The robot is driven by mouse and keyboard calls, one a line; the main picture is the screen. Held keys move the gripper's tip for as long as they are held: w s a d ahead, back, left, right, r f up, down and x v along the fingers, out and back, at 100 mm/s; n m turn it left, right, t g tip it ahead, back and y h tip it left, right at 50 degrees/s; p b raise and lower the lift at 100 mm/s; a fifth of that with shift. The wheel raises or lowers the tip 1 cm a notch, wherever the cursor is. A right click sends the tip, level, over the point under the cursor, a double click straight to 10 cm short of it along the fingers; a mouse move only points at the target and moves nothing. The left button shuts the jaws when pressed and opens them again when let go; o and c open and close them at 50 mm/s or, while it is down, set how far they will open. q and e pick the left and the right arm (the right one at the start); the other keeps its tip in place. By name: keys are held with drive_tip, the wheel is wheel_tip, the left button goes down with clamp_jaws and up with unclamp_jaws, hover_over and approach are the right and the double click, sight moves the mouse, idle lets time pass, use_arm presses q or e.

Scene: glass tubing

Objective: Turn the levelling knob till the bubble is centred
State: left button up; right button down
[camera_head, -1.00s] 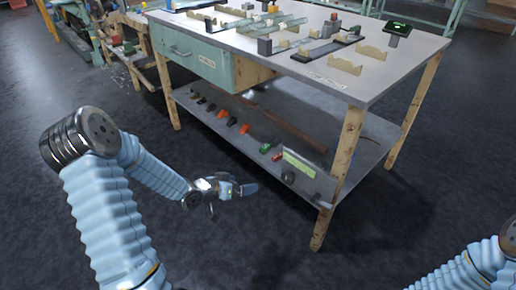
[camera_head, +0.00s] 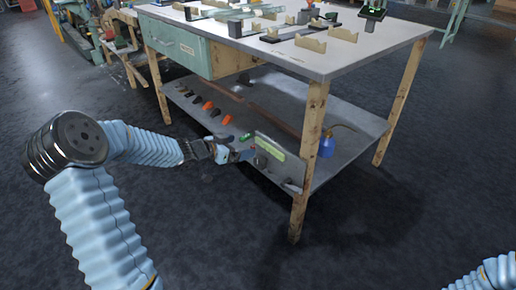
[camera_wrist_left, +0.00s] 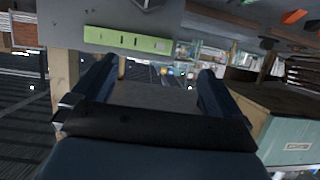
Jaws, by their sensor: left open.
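The green bubble vial (camera_head: 270,146) is a bright strip on the panel along the front of the bench's lower shelf. It also shows in the left wrist view (camera_wrist_left: 128,41), with a few dark marks; where the bubble sits I cannot tell. A dark round knob (camera_head: 260,161) is just below the vial's left end, and a metal knob is cut by the top edge of the left wrist view (camera_wrist_left: 147,4). My left gripper (camera_head: 245,154) is open and empty, just left of that knob; contact is not clear. My right gripper is out of view.
The bench (camera_head: 380,40) has wooden legs; the front one (camera_head: 308,165) stands right of the panel. Several orange and dark items (camera_head: 208,106) line the shelf front further left. A blue can (camera_head: 327,146) stands on the shelf. The floor in front is clear.

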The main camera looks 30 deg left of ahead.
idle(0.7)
use_arm(q)
drive_tip(key=p+v, duration=0.8)
drive_tip(key=v, duration=0.2)
drive_tip(key=s+d+f+n+g, duration=0.2)
drive_tip(key=d+f+n+g, duration=0.25)
drive_tip(key=d+f, duration=1.25)
drive_tip(key=s+d+f+g, duration=0.3)
drive_tip(key=s+d, duration=0.3)
drive_tip(key=s, duration=0.2)
drive_tip(key=s+d+f+n+g, duration=0.1)
drive_tip(key=s+d+f+g, duration=0.3)
drive_tip(key=s+d, duration=0.3)
drive_tip(key=shift+s+f+g, duration=0.3)
drive_tip(key=shift+s+g, duration=0.05)
drive_tip(key=shift+s, duration=0.85)
